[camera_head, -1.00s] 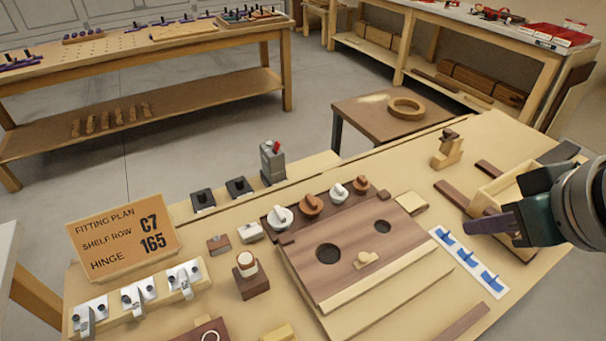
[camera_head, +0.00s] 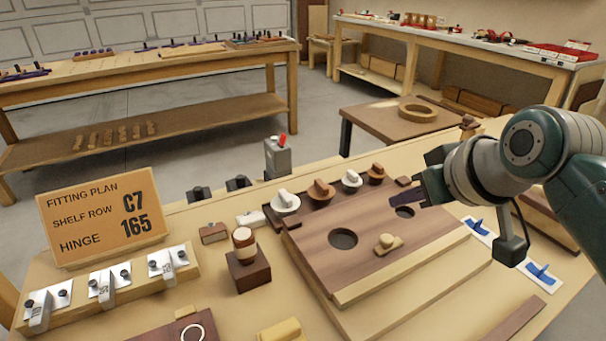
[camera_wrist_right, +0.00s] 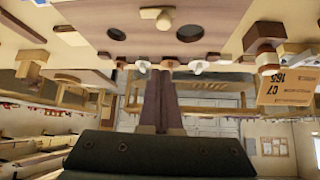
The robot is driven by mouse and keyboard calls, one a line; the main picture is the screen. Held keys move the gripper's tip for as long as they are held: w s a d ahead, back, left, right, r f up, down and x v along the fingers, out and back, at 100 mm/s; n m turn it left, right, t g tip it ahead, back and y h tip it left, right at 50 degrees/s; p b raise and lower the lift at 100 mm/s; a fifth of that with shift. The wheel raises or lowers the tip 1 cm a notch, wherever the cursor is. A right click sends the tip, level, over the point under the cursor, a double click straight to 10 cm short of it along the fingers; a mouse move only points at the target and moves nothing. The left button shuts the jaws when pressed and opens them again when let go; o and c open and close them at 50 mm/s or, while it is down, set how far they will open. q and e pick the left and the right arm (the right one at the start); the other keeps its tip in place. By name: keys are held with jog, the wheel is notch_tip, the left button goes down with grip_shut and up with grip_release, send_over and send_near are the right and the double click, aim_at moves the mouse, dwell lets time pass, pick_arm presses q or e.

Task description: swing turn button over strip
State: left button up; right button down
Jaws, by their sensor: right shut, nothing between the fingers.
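A small light wooden turn button (camera_head: 388,242) with a round knob sits on the brown board (camera_head: 345,215), between its two dark round holes. A pale strip (camera_head: 405,265) runs along the board's front edge; the button is apart from it. The button also shows at the top of the right wrist view (camera_wrist_right: 158,16). My right gripper (camera_head: 402,199) is shut and empty, its dark fingers over the board's right part, near the smaller hole and behind the button. The fingers also show in the wrist view (camera_wrist_right: 161,92). My left gripper is out of view.
White and brown knobs (camera_head: 318,193) line the board's back edge. A knobbed block (camera_head: 247,265) stands left of the board, near the fitting plan sign (camera_head: 103,216). White plates with blue pieces (camera_head: 537,272) lie to the right.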

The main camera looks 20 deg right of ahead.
aim_at(386, 235)
jog(key=b+x, duration=0.4)
jog(key=x, duration=0.6)
jog(key=shift+f+b, duration=0.2)
jog(key=shift+b, duration=0.2)
jog(key=s+p, duration=0.1)
jog(key=s, duration=0.2)
jog(key=shift+a+p, duration=0.1)
jog(key=shift+p, duration=0.3)
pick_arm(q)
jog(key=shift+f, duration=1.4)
pick_arm(e)
jog(key=shift+s+f, duration=0.1)
jog(key=shift+s, duration=0.45)
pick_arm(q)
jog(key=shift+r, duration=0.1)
pick_arm(e)
jog(key=shift+a, duration=0.1)
jog(key=shift+n+p, duration=0.3)
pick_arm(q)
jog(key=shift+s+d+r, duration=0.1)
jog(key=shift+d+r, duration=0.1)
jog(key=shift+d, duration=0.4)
pick_arm(e)
jog(key=shift+s+y, duration=0.1)
jog(key=shift+y, duration=0.2)
